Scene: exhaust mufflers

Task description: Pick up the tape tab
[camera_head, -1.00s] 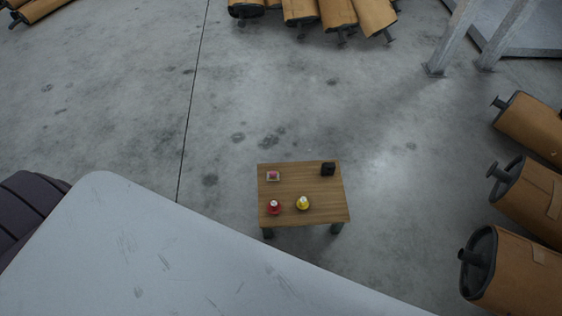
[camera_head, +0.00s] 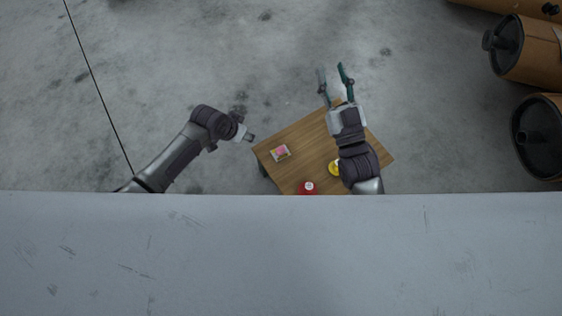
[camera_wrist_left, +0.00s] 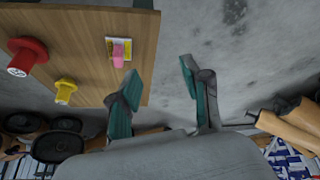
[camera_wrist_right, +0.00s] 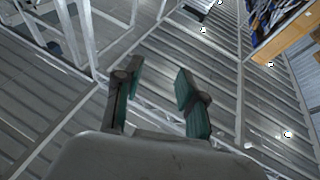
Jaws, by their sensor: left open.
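The tape tab (camera_head: 281,152) is a small pink piece on a white and yellow card, lying on the small wooden table (camera_head: 305,140). In the left wrist view the tape tab (camera_wrist_left: 118,53) is at the upper middle, left of the fingers. My left gripper (camera_head: 250,137) is beyond the table's left edge, close to the tab, with its fingers barely visible from the head. In the left wrist view the left gripper (camera_wrist_left: 160,78) is open and empty. My right gripper (camera_head: 335,80) is open and empty, over the table's far edge.
A red knob-like piece (camera_head: 308,187) and a yellow one (camera_head: 334,168) stand on the table, the yellow partly behind my right arm. A large pale surface (camera_head: 280,255) fills the front. Brown mufflers (camera_head: 538,50) lie at the right. Floor left of the table is clear.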

